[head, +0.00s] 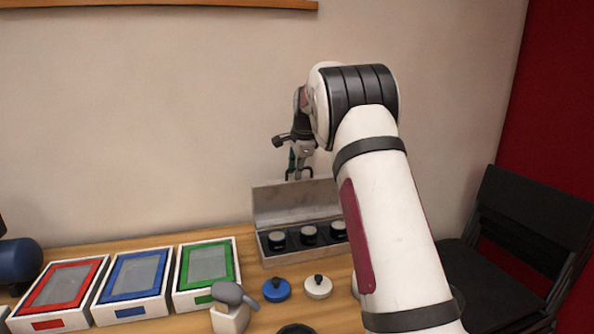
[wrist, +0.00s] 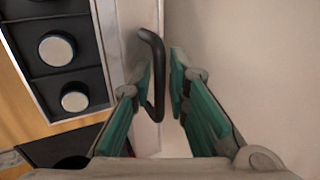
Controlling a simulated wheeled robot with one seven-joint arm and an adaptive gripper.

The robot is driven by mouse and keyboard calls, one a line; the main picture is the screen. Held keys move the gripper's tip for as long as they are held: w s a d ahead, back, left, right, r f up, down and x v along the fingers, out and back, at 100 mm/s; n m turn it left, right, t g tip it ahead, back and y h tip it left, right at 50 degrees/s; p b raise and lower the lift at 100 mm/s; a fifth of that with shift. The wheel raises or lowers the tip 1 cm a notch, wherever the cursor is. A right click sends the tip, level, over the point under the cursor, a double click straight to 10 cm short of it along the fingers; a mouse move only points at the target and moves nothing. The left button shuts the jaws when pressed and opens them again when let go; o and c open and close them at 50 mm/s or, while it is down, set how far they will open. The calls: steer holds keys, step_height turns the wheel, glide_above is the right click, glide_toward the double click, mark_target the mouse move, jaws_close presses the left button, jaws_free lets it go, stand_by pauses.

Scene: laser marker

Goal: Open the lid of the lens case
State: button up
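The lens case (head: 273,259) stands at the back of the table with its pale lid (head: 285,206) raised, roughly upright along the back edge. Several dark round lenses with light tops sit in its dark insert; two show in the wrist view, such as this lens (wrist: 57,48). My gripper (head: 299,175) is at the top edge of the lid. In the wrist view, the lid's black handle (wrist: 158,75) lies between my green-padded fingers (wrist: 166,80), nearer the left one. A gap shows between handle and right finger, so the gripper is open.
Red, blue and green framed trays (head: 207,264) stand left of the case. A blue knobbed disc (head: 276,290), a white knobbed disc (head: 318,287) and a grey tool in a white holder (head: 231,318) are in front. The wall is close behind; black chairs (head: 522,240) stand right.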

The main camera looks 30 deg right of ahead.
steer(key=v, duration=1.2)
steer(key=s+a+r+n+p, duration=0.1)
steer(key=s+a+r+n, duration=0.15)
steer(key=s+a, duration=0.4)
steer(key=s+a+r+n+y+p, duration=0.1)
steer(key=s+a+r+n, duration=0.1)
steer(key=s+a+n, duration=0.4)
steer(key=s+a+r+n+p, duration=0.15)
steer(key=s+a, duration=0.25)
steer(key=s, duration=0.4)
steer(key=s+a+f+n+p, duration=0.1)
steer(key=s+a+f+n, duration=0.2)
steer(key=s, duration=0.5)
steer(key=s+a+f+n, duration=0.3)
steer(key=s+n, duration=0.1)
steer(key=s, duration=0.4)
steer(key=s+a+f+n+p, duration=0.1)
steer(key=s+a+f+n, duration=0.2)
steer(key=s, duration=0.6)
steer(key=shift+a+n+g+p, duration=0.3)
steer(key=shift+a+n, duration=0.1)
steer(key=shift+n, duration=0.2)
